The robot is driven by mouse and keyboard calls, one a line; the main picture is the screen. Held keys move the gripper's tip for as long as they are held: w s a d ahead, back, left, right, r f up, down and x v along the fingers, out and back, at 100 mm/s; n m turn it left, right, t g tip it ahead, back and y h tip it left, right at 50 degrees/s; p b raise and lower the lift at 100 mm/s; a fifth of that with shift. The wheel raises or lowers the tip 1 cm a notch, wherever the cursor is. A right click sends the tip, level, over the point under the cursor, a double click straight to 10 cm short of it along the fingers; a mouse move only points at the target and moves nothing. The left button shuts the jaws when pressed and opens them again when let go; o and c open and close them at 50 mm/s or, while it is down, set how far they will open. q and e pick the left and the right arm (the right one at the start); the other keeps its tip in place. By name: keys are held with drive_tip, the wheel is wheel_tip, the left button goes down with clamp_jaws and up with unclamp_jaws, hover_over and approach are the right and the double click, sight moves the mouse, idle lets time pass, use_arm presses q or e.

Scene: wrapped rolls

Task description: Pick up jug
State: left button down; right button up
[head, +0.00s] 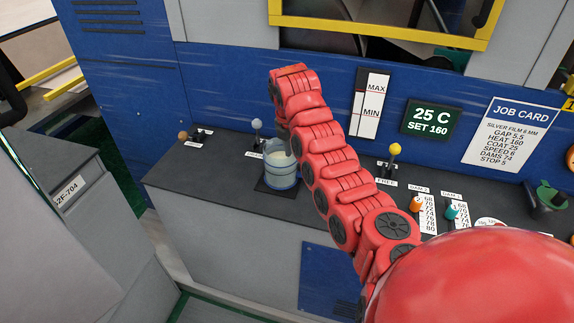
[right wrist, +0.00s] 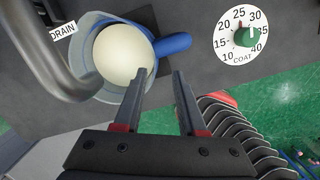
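The jug (head: 282,177) is a blue-grey open vessel holding pale cream liquid. It stands upright on a dark square pad (head: 262,187) on the grey counter. In the right wrist view the jug (right wrist: 84,84) shows from above, with its solid blue handle (right wrist: 175,44) on the right. My right gripper (right wrist: 164,73) is open and empty. Its two fingertips are close to the handle in that view; I cannot tell whether they touch it. In the head view my red right arm hides most of this gripper (head: 283,128) beside the jug. My left gripper is not in view.
A grey curved pipe (right wrist: 55,62) crosses over the jug's left side. Levers with a grey knob (head: 257,124) and a yellow knob (head: 395,149) rise from the counter. A COAT dial (right wrist: 241,37) lies right of the handle. The blue panel (head: 225,85) stands behind.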

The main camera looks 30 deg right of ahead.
sight(297, 173)
drive_tip(key=f+p, duration=0.1)
drive_tip(key=f, duration=0.1)
drive_tip(key=d+f+p, duration=0.1)
drive_tip(key=f, duration=0.1)
drive_tip(key=w+f+p, duration=0.1)
drive_tip(key=f+p, duration=0.1)
drive_tip(key=f, duration=0.1)
drive_tip(key=shift+d, duration=0.25)
drive_tip(key=shift+d+f, duration=0.1)
drive_tip(key=shift+f, duration=0.2)
drive_tip(key=shift+w, duration=0.1)
drive_tip(key=shift+c, duration=0.3)
clamp_jaws()
drive_tip(key=shift+r, duration=0.1)
idle(0.6)
